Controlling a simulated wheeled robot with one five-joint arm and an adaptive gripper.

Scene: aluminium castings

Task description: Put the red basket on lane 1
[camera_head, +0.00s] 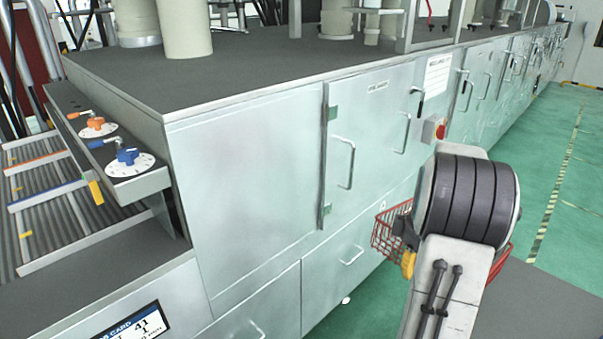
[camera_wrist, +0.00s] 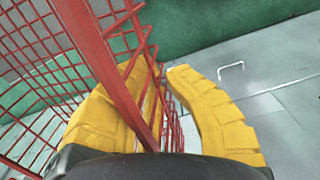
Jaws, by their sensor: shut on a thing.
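The red wire basket (camera_head: 386,236) hangs beside the metal cabinets in the head view, partly hidden behind my arm. In the wrist view its red rim and mesh (camera_wrist: 98,58) fill the left side. My gripper (camera_wrist: 155,88) has yellow fingers on either side of the basket's rim and is shut on it. In the head view only a bit of yellow finger (camera_head: 407,264) shows. The lanes are sloped roller tracks (camera_head: 75,215) at the far left, with orange and blue bars across them. I see no lane numbers.
A long metal cabinet (camera_head: 245,165) with a dark top stands between the basket and the lanes. An orange dial (camera_head: 97,127) and a blue dial (camera_head: 129,164) sit on a ledge beside the lanes. A display (camera_head: 135,322) is at the bottom. Green floor (camera_head: 560,185) is open at right.

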